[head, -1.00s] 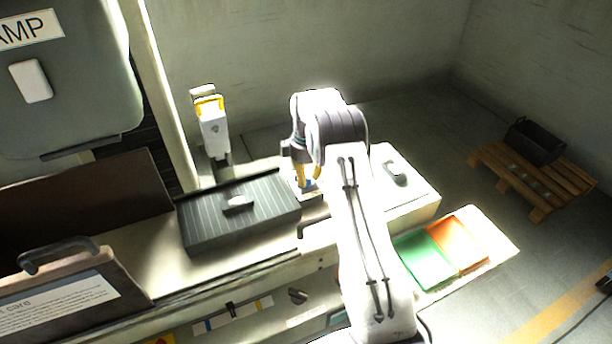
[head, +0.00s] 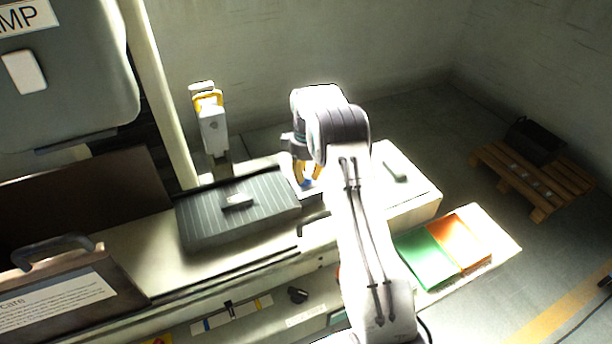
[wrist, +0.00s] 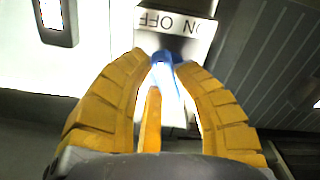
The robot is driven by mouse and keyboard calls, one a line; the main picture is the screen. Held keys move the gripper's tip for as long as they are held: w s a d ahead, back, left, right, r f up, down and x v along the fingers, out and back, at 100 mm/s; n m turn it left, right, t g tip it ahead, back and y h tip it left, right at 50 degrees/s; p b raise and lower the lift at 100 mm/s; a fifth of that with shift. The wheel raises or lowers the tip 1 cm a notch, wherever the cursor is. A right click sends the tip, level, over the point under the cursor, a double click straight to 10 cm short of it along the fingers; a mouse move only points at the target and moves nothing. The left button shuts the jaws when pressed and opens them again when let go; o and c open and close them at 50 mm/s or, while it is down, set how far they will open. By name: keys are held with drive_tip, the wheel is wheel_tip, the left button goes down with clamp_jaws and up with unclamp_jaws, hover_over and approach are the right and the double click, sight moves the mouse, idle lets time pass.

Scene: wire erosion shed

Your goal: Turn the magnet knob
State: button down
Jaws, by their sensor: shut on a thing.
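The blue knob (wrist: 163,62) shows in the wrist view between the tips of my yellow fingers, below a white label with upside-down ON and OFF lettering (wrist: 176,21). My gripper (wrist: 167,68) is shut on the knob, and the fingers hide part of it. The knob's pointing direction cannot be told. In the head view, my gripper (head: 305,180) reaches down just right of a dark ribbed block (head: 205,232), with a bit of blue at its tips. A small grey metal piece (head: 237,201) lies on the block.
A white and yellow device (head: 212,128) stands behind the block. A grey bar (head: 395,168) lies on the pale surface to the right. Green (head: 425,260) and orange (head: 462,240) trays sit lower right. A wooden pallet with a black bin (head: 535,140) stands on the floor.

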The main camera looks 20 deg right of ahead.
sight(304, 175)
drive_tip(key=m+b, duration=0.1)
drive_tip(key=m, duration=0.2)
drive_tip(key=shift+s+f+m, duration=0.1)
drive_tip(key=shift+s+m, duration=0.05)
drive_tip(key=shift+m, duration=0.15)
drive_tip(key=m, duration=0.3)
drive_tip(key=shift+s+a+m, duration=0.1)
drive_tip(key=shift+a+m, duration=0.05)
drive_tip(key=shift+m, duration=0.15)
drive_tip(key=m, duration=0.3)
drive_tip(key=m+b, duration=0.1)
drive_tip(key=m, duration=0.2)
drive_tip(key=shift+s+a, duration=0.1)
drive_tip(key=shift+a, duration=0.1)
drive_tip(key=shift+m, duration=0.4)
drive_tip(key=c, duration=0.9)
unclamp_jaws()
drive_tip(key=shift+c, duration=0.2)
wheel_tip(304, 175, up, 12)
